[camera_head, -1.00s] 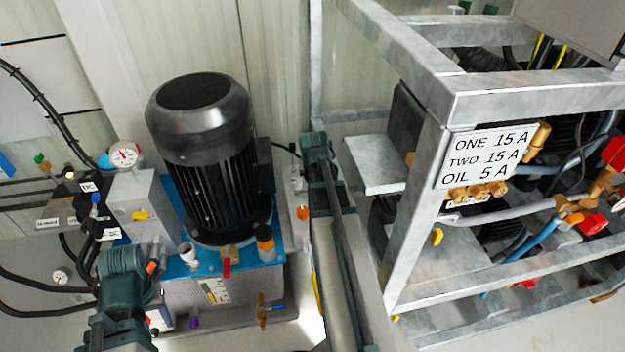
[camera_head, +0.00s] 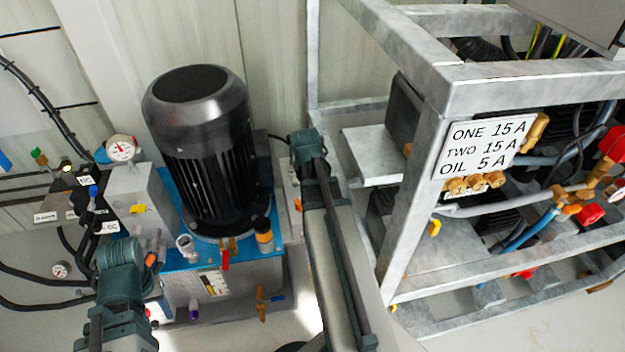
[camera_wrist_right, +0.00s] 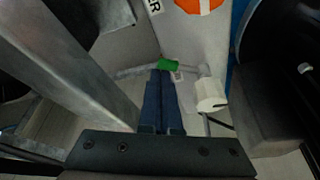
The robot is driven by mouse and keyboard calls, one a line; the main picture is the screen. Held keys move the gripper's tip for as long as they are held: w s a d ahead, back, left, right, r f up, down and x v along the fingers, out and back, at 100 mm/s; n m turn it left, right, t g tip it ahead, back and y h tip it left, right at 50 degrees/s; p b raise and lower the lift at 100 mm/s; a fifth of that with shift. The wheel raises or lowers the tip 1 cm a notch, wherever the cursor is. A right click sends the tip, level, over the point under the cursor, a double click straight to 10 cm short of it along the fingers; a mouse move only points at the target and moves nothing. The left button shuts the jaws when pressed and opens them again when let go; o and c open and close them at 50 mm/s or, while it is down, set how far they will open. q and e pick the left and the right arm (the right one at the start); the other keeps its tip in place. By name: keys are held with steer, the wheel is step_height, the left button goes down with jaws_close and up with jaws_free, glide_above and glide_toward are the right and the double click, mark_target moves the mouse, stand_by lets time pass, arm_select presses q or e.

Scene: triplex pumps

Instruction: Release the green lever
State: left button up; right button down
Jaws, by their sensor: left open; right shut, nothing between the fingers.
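A small green lever (camera_wrist_right: 168,65) shows in the right wrist view, below a white panel with an orange-red round mark. The blue fingers of my right gripper (camera_wrist_right: 162,78) are shut with nothing between them. Their tips point at the lever and lie right by it in the picture; I cannot tell whether they touch it. In the head view my right arm hides its own gripper, and I cannot make out this lever there. My left gripper (camera_head: 151,250) is by the front left of the blue pump unit, open, partly hidden by its own arm.
A black motor (camera_head: 198,150) stands on the blue-topped unit. A grey metal frame (camera_head: 415,205) with a label plate (camera_head: 484,146), pipes and valves stands at right. In the right wrist view a metal post (camera_wrist_right: 75,65) lies left of the fingers and a white cylinder (camera_wrist_right: 210,95) right.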

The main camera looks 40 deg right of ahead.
stand_by(0.4)
steer(key=p+v, duration=1.3)
steer(key=v, duration=0.1)
steer(key=shift+f, duration=0.1)
steer(key=s+a+r+n+g+p, duration=0.1)
steer(key=a+r+n+p, duration=0.3)
steer(key=a+r+p, duration=0.4)
steer(key=s+a+r+n+y+p, duration=0.1)
steer(key=a+r+n+p, duration=0.4)
steer(key=a, duration=1.1)
steer(key=s+a+r+n+g+y+p, duration=0.1)
steer(key=s+a+r+n+p, duration=0.2)
steer(key=a+r+p, duration=0.8)
steer(key=shift+s+a+n+g+p, duration=0.15)
steer(key=shift+a+n+g+p, duration=0.15)
steer(key=shift+a+n+p, duration=0.6)
steer(key=shift+a, duration=0.1)
